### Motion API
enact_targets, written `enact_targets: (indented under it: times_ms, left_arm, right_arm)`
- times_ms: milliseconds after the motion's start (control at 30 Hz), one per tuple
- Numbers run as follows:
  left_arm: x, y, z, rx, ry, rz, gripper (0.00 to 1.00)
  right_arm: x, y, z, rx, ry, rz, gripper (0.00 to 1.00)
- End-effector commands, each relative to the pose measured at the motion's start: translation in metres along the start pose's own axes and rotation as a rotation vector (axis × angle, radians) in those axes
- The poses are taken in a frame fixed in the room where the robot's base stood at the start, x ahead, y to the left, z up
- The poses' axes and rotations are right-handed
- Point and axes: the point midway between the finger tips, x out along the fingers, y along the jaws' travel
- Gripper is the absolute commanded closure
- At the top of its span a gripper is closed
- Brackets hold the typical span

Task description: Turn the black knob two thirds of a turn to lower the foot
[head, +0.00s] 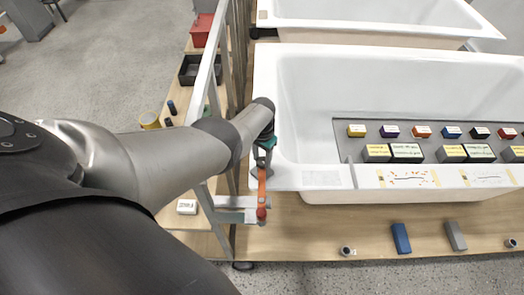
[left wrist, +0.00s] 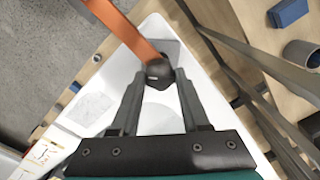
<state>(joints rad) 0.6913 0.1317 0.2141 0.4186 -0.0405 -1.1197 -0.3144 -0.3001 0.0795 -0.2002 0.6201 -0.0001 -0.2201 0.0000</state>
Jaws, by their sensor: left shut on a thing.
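The black knob (head: 262,166) sits at the near left corner of the white bathtub shell, mostly hidden by my gripper in the head view. In the left wrist view the knob (left wrist: 158,72) shows as a dark rounded piece between my fingertips. An orange bar (left wrist: 125,25) runs from the knob; in the head view the orange bar (head: 262,188) points towards the front edge. My left gripper (head: 265,152) is over the tub's corner, and in the left wrist view its fingers (left wrist: 160,80) are shut on the knob. I cannot make out the foot. My right gripper is out of view.
The bathtub shell (head: 300,110) holds a grey tray (head: 350,145) with several coloured blocks. A metal rack frame (head: 215,65) stands close left of my gripper. A blue block (head: 401,238) and a grey block (head: 455,235) lie on the wood in front.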

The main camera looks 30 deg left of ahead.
Motion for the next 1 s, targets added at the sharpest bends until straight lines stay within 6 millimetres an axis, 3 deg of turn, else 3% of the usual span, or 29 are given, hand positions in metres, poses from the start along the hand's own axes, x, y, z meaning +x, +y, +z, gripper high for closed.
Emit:
enact_targets:
  times_ms: [333,867,900,1000]
  left_arm:
    - [0.0006,0.0003,0.0012,0.132,-0.004,0.001,1.0]
    - [0.0005,0.0002,0.0011,0.152,-0.003,0.001,1.0]
    - [0.0005,0.0002,0.0011,0.152,-0.003,0.001,0.5]
    - [0.0004,0.0001,0.0009,0.151,-0.003,0.0,0.39]
  right_arm:
    - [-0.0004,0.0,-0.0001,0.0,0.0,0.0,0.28]
    - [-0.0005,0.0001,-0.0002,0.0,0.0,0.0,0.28]
    - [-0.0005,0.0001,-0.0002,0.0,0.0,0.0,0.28]
    - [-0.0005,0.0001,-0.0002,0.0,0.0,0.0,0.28]
